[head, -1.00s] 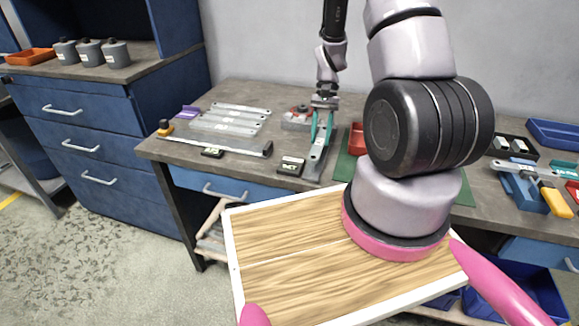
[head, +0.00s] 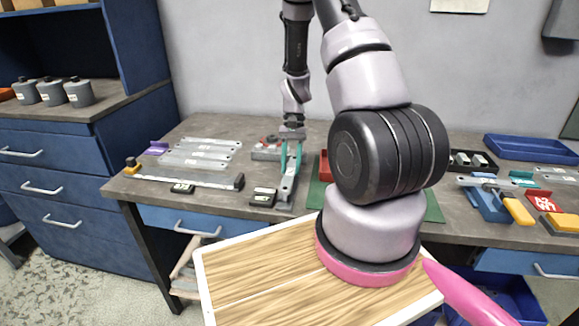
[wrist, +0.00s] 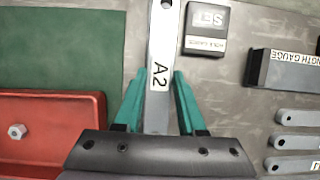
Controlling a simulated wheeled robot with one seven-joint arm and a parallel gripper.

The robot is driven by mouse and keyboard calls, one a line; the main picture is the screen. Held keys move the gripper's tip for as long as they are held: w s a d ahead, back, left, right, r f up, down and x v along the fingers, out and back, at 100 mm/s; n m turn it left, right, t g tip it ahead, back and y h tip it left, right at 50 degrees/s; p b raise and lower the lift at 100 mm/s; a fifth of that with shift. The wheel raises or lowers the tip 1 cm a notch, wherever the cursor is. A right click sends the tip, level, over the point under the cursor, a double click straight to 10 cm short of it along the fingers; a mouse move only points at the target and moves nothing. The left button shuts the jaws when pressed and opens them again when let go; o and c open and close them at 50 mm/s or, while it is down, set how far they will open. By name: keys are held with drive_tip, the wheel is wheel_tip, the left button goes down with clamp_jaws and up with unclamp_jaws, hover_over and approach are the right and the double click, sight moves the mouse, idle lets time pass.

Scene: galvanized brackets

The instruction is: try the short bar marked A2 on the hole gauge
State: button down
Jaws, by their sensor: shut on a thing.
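The short bar marked A2 (wrist: 158,75) is a flat light-grey metal strip with a hole near its far end. My gripper (wrist: 160,78) is shut on it, one teal finger on each side. In the head view my gripper (head: 291,156) holds the bar (head: 287,188) low over the bench, near its front edge. I cannot tell whether the bar touches what is under it. Any gauge pin is not visible.
The length gauge (wrist: 285,70) lies to the right in the wrist view, with several bars (wrist: 297,141) near it. A red tray (wrist: 52,125) and green mat (wrist: 60,45) lie left. Blue trays and holders (head: 487,203) crowd the bench's right end.

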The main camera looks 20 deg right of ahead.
drive_tip(key=shift+f, duration=1.45)
idle(2.0)
drive_tip(key=shift+c, duration=2.1)
unclamp_jaws()
drive_tip(key=v, duration=1)
drive_tip(key=shift+w+r, duration=0.15)
drive_tip(key=shift+r, duration=0.25)
